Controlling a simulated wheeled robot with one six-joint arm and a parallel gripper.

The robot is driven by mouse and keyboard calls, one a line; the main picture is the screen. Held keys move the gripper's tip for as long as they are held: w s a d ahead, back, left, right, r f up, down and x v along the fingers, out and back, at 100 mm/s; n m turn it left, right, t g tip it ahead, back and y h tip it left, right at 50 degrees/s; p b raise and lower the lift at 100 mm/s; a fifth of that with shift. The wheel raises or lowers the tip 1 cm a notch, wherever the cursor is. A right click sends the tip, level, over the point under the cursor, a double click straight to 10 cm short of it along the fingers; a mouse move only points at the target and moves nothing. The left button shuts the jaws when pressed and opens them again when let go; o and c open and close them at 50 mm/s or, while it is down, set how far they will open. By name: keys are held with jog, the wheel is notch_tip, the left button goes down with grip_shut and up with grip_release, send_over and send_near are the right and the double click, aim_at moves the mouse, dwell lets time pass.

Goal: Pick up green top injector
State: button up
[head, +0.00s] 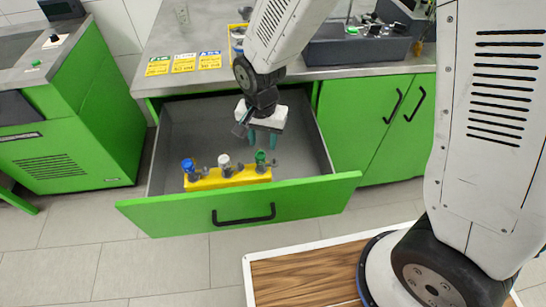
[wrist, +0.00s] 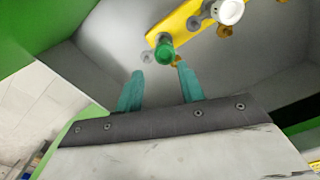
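The green top injector (head: 261,157) stands at the right end of a yellow rack (head: 229,179) in the open drawer. Its green cap (wrist: 165,50) also shows in the wrist view, above the gap between my fingertips. My gripper (head: 262,140) is over the drawer with its teal fingers pointing down. In the wrist view its fingers (wrist: 158,72) are spread apart with nothing between them. The fingertips appear close to the green cap but not closed around it. A white top injector (head: 224,161) and a blue top injector (head: 188,166) stand in the same rack.
The green drawer front (head: 240,205) and grey drawer walls surround the rack. The drawer floor behind the rack is clear.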

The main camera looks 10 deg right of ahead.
aim_at(260, 155)
jog(key=f, duration=0.7)
jog(key=shift+w+a+f, duration=0.1)
jog(key=shift+w+a, duration=0.1)
jog(key=shift+a, duration=0.2)
grip_shut()
